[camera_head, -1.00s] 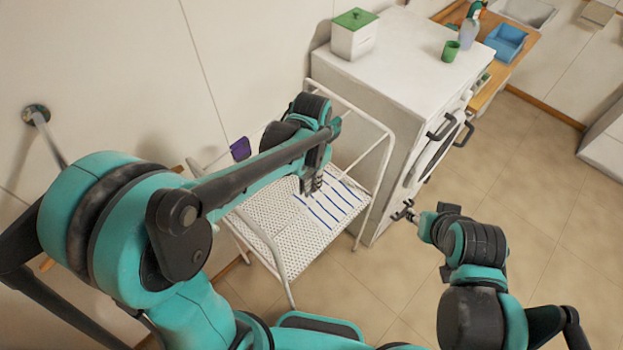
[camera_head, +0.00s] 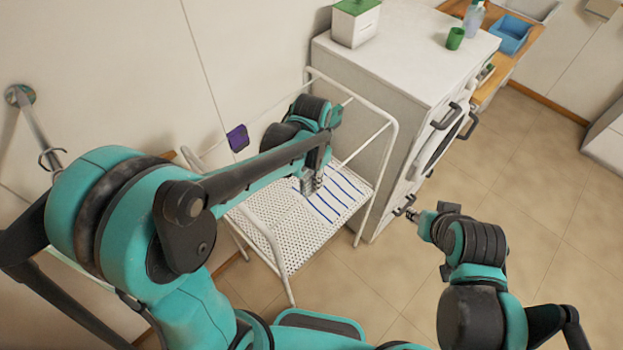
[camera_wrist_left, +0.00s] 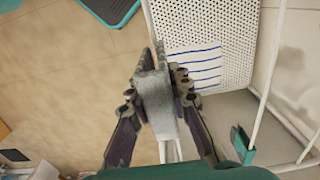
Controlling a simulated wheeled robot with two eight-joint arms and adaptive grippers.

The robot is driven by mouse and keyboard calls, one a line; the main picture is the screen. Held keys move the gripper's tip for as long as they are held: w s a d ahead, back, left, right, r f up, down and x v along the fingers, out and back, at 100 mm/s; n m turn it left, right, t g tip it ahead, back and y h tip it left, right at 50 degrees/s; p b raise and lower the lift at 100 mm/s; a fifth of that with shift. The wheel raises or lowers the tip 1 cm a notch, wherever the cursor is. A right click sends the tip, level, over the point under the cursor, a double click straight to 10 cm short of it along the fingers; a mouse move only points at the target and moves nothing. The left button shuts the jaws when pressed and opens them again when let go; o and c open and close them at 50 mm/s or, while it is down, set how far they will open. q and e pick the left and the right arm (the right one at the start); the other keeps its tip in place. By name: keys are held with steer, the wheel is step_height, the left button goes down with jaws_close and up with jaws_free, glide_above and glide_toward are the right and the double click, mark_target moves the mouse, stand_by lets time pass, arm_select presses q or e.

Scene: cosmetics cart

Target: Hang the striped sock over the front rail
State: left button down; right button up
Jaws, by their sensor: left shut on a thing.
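The striped sock (camera_head: 340,194), white with blue stripes, is spread over the perforated white shelf (camera_head: 280,232) of a rack with white tube rails (camera_head: 384,165). My left gripper (camera_head: 311,187) is shut at the striped cloth's left edge, low over the shelf. In the left wrist view the stripes (camera_wrist_left: 194,67) show right beside the left gripper (camera_wrist_left: 159,60). A pale grey piece sits between its fingers; how much cloth is pinched is hidden. My right gripper (camera_head: 408,213) is beside the white machine's front; its finger opening is too small to tell.
A white machine (camera_head: 400,60) with dark handles stands right behind the rack. A white box with green lid (camera_head: 355,25) and a green cup (camera_head: 455,38) stand on it. A purple item (camera_head: 237,138) hangs at the rack's left. The floor at right is clear.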

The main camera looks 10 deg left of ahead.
mark_target(312, 173)
arm_select(q)
step_height(312, 173, down, 9)
steer(key=b, duration=0.7)
stand_by(0.4)
steer(key=shift+r, duration=0.1)
steer(key=c, duration=1.3)
jaws_free()
steer(key=shift+r, duration=0.1)
step_height(312, 173, up, 12)
steer(key=shift+f, duration=0.1)
steer(key=shift+s, duration=0.1)
